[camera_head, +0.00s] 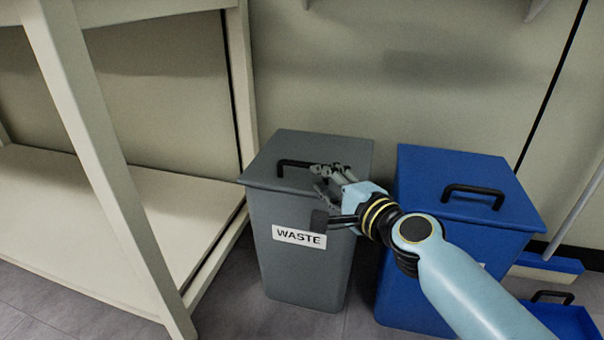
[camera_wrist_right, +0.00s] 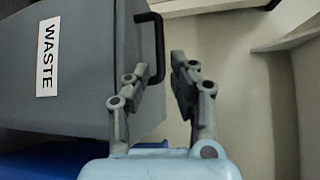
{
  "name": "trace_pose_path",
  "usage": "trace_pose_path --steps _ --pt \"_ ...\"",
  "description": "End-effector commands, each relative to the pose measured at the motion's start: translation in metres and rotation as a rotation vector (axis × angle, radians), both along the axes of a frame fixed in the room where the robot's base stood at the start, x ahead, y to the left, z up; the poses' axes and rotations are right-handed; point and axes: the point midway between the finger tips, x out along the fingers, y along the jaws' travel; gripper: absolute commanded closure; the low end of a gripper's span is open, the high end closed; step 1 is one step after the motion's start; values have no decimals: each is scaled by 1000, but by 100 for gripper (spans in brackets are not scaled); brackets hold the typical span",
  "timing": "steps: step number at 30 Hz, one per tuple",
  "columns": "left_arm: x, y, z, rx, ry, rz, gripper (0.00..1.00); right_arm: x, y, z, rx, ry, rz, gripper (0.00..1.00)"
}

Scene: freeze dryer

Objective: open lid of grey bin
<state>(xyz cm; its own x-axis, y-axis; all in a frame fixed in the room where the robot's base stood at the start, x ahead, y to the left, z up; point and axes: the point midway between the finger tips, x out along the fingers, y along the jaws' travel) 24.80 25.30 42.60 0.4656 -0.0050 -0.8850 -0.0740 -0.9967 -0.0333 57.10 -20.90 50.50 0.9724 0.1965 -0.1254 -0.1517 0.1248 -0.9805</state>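The grey bin (camera_head: 300,270) with a "WASTE" label stands on the floor at the middle of the head view. Its lid (camera_head: 340,150) is closed, with a black handle (camera_head: 296,163) on top. My right gripper (camera_head: 318,193) is open and empty, over the front right part of the lid and close to the handle. In the right wrist view the handle (camera_wrist_right: 159,40) shows beyond and left of the gap between my fingertips (camera_wrist_right: 163,65). Whether a finger touches it I cannot tell. My left gripper is not in view.
A blue bin (camera_head: 460,180) with a black lid handle stands right of the grey bin, behind my right arm. A cream shelf frame (camera_head: 100,160) stands close on the left. A wall is behind. Low blue containers (camera_head: 565,318) lie at the lower right.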

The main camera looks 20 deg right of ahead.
Motion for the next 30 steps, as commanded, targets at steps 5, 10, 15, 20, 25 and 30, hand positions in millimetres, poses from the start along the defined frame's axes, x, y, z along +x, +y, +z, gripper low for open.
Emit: trace_pose_path --steps 5,10,15,20,25,30 --pt "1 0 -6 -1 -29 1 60 37 8 -4 0 0 1 77" --pt "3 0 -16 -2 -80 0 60 66 14 -10 -2 2 1 77" --pt "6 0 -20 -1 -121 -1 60 82 17 -12 -2 3 1 77" --pt "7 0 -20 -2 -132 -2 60 85 18 -12 -3 2 1 77" --pt "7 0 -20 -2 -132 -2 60 85 18 -12 -3 2 1 77" --pt "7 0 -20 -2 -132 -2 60 85 18 -12 -4 2 1 99"
